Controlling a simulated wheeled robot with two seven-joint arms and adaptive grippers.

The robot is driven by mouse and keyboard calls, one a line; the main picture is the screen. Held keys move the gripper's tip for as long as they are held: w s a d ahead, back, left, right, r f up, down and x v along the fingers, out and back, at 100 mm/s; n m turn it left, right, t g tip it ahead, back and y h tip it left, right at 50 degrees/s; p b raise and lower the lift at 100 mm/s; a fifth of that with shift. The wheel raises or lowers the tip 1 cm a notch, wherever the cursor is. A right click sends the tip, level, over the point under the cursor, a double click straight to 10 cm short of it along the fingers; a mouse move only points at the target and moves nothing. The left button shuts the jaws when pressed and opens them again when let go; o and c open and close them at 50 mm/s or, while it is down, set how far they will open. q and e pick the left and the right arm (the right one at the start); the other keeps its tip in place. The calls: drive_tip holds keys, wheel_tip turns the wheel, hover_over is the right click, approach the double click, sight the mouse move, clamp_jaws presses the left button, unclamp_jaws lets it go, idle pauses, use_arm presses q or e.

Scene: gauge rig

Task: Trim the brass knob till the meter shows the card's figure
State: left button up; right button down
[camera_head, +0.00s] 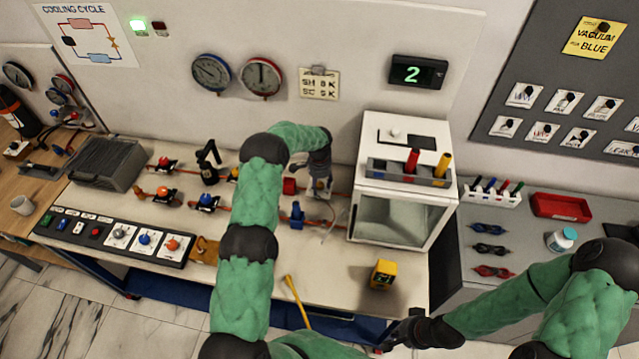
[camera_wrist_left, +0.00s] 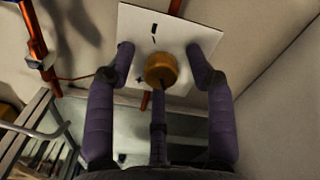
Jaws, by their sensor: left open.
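The brass knob (camera_wrist_left: 162,70) sits on a white plate (camera_wrist_left: 150,28) with a dark mark, in the left wrist view. My left gripper (camera_head: 321,188) is open, its fingers spread on either side of the knob; contact is not clear. In the head view the knob cannot be made out behind my gripper. The meter (camera_head: 418,73) on the wall is a black display showing a green 2. The card (camera_head: 319,84) is pinned to the wall; it seems to read SH 8 K and SC 5 K, in small print. My right gripper (camera_head: 396,334) is low at the front, its fingers unclear.
A white glass-fronted box (camera_head: 402,172) stands just right of my left gripper. Copper pipes with coloured valves (camera_head: 207,201) run along the bench on its left. A yellow device (camera_head: 383,274) sits near the bench's front edge. Two dial gauges (camera_head: 261,77) hang on the wall.

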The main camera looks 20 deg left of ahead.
use_arm(q)
drive_tip(key=shift+c, duration=0.3)
clamp_jaws()
drive_tip(key=n+b, duration=0.2)
drive_tip(key=shift+f+b, duration=0.15)
drive_tip(key=shift+b, duration=0.25)
drive_tip(key=n+b, duration=0.2)
drive_tip(key=n, duration=0.1)
drive_tip(key=n+b, duration=0.2)
drive_tip(key=n, duration=0.1)
drive_tip(key=shift+n, duration=0.3)
drive_tip(key=shift+s+d+n+b, duration=0.1)
drive_tip(key=shift+n+b, duration=0.8)
drive_tip(key=shift+n, duration=0.6)
